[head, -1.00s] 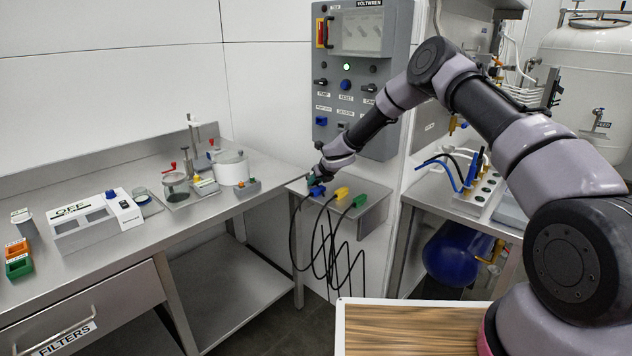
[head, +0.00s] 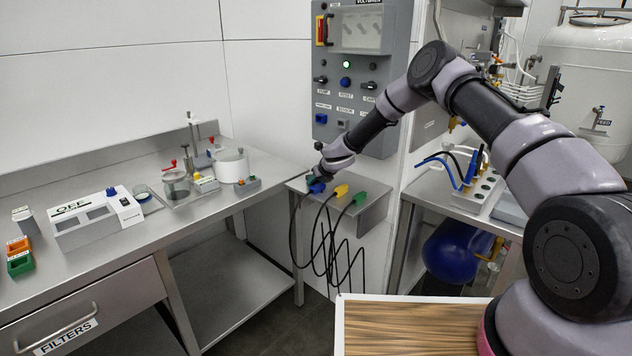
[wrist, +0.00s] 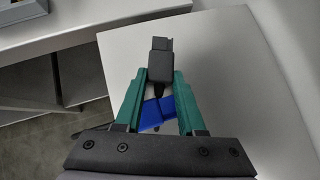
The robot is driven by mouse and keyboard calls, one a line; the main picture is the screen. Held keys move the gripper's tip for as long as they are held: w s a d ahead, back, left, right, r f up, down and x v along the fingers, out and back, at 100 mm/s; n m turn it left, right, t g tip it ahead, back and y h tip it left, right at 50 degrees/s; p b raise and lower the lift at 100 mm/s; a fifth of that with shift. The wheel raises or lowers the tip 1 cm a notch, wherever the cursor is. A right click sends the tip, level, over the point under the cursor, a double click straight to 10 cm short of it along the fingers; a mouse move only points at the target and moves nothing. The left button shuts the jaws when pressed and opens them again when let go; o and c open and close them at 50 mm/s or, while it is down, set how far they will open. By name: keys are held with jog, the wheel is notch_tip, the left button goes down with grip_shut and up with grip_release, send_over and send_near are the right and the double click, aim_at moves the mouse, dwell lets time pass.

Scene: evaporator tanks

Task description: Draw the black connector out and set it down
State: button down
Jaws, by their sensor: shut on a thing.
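My gripper (wrist: 160,100) has green fingers. They are shut on the black connector (wrist: 161,62), whose body sticks out past the fingertips over the grey shelf in the wrist view. Its cable runs back between the fingers. A blue connector (wrist: 156,112) lies below, between the fingers in that view. In the head view my gripper (head: 313,181) is at the left end of the small grey shelf (head: 372,212), right by the blue connector (head: 317,188). The black connector is hard to make out there. I cannot tell whether it touches the shelf.
A yellow connector (head: 341,190) and a green connector (head: 359,198) stand on the shelf to the right, with black cables (head: 330,255) hanging below. A grey control panel (head: 375,90) is on the wall above. The shelf's right part is clear. A steel bench (head: 130,255) is at left.

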jog(key=shift+s+d+f, duration=0.2)
jog(key=shift+s+f, duration=0.1)
jog(key=shift+f, duration=0.4)
jog(key=shift+c, duration=2.1)
grip_release()
jog(key=shift+s, duration=0.1)
jog(key=shift+a, duration=0.2)
jog(key=shift+s, duration=0.1)
jog(key=w+r+v, duration=0.1)
jog(key=v, duration=1)
jog(key=shift+w+d, duration=0.15)
jog(key=shift+r, duration=0.15)
